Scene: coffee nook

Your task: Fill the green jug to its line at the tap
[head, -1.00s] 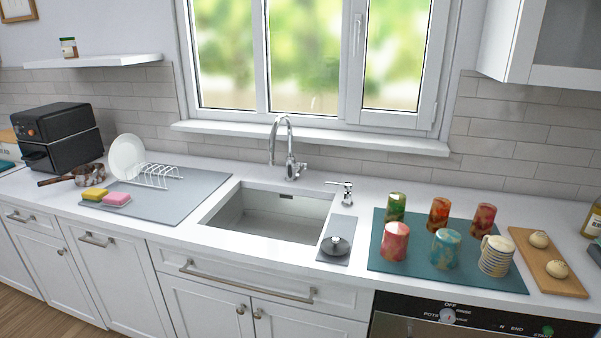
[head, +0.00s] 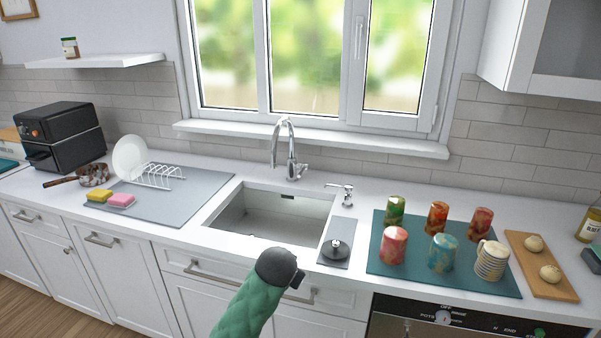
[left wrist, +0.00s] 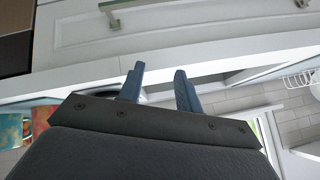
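The chrome tap (head: 290,150) stands behind the sink (head: 262,208); I see no water running from it. I cannot make out a jug with a line. A green and brown patterned cup (head: 395,209) stands at the back left of the teal mat, but I cannot tell whether it is the jug. My left arm reaches up from below in its green sleeve. Its gripper (head: 296,281) is in front of the counter edge, mostly hidden in the head view. In the left wrist view the gripper's blue fingers (left wrist: 159,76) are apart and empty. My right gripper is out of view.
Several patterned cups and a striped mug (head: 491,262) stand on the teal mat (head: 395,269). A dark stopper (head: 335,249) lies right of the sink. A dish rack (head: 160,176) and sponges (head: 110,199) are on the left. A board (head: 536,270) holds buns.

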